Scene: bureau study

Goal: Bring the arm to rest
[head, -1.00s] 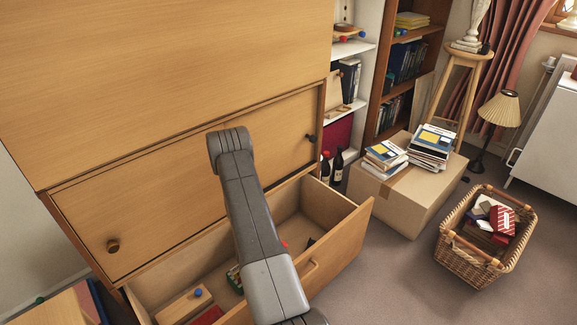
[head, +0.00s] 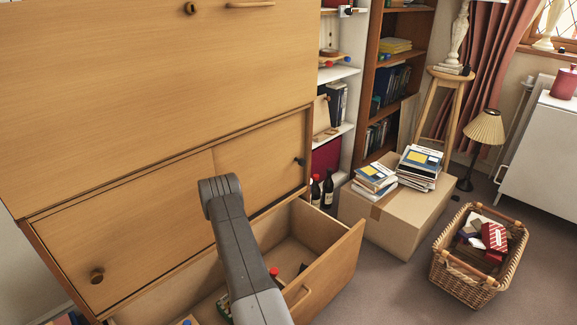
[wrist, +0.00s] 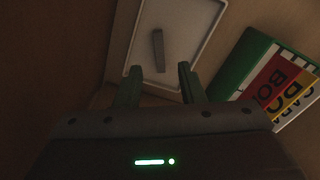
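My grey arm (head: 240,250) reaches over the open drawer (head: 335,262) of the wooden bureau (head: 150,100). A green, red and yellow lettered box (wrist: 268,80) lies to the right of the fingers.
The drawer holds small things, partly hidden by my arm. A cardboard box (head: 385,225) with books (head: 420,165) on it stands right of the bureau, two dark bottles (head: 327,190) beside it. A wicker basket (head: 465,285) stands further right. Carpet (head: 390,295) between drawer and basket is clear.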

